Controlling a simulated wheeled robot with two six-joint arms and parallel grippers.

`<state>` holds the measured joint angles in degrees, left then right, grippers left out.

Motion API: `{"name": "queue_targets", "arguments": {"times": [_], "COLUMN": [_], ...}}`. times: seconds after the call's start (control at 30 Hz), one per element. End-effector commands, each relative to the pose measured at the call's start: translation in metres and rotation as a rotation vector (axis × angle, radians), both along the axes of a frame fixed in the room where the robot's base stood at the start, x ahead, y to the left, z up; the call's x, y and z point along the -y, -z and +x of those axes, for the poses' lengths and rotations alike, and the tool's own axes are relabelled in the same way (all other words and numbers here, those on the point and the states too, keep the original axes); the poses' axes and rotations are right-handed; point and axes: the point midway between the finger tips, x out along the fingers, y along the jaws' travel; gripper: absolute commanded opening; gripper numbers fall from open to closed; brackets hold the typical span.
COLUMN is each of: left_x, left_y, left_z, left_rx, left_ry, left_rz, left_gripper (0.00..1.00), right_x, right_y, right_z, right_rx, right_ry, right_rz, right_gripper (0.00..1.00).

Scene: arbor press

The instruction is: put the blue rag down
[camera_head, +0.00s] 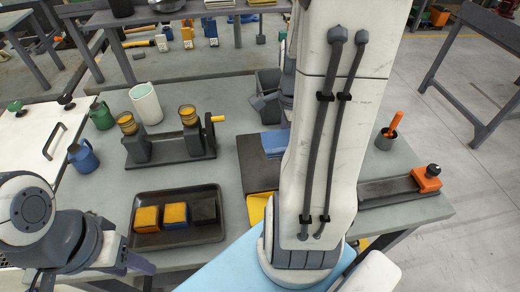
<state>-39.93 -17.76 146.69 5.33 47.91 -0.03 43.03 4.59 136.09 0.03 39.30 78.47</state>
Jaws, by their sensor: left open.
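A blue folded cloth that looks like the blue rag (273,141) lies on a dark flat plate (252,160) in the middle of the table. The white arm link in front hides its right side. My left gripper (138,264) is at the lower left, near the table's front edge, left of and nearer than the rag. Its jaws show only in part; it is open and apart from the rag.
A black tray (178,240) holds two yellow-topped blocks and a dark block. Behind it stand a dark fixture (180,147), a white cylinder (146,103) and a blue jug (83,156).

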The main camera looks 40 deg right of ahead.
Motion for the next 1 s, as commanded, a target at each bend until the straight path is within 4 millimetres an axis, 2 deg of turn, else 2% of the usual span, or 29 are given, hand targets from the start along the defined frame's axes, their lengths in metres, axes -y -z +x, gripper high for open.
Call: {"name": "queue_targets", "arguments": {"times": [0.2,0.4,0.57,0.8,1.0], "left_x": [0.0,0.0,0.0,0.0,0.0], "left_y": [-0.009,-0.015,-0.017,-0.023,-0.023], "left_z": [0.0,0.0,0.0,0.0,0.0], "left_rx": [0.001,0.0,0.0,0.0,0.0], "left_ry": [0.0,0.0,0.0,0.0,0.0], "left_rz": [-0.001,0.0,0.0,0.0,0.0], "left_gripper": [0.5,0.5,0.5,0.5,0.5], "right_x": [-0.003,-0.003,-0.004,-0.004,-0.003], "right_y": [0.03,0.05,0.058,0.091,0.097], "right_z": [0.052,0.086,0.095,0.094,0.095], "right_rx": [-0.005,-0.003,-0.002,-0.004,0.0], "right_ry": [-0.007,-0.003,-0.002,-0.001,-0.001], "right_rz": [0.004,0.002,0.001,0.003,0.0], "right_gripper": [0.23,0.23,0.23,0.23,0.23]}}
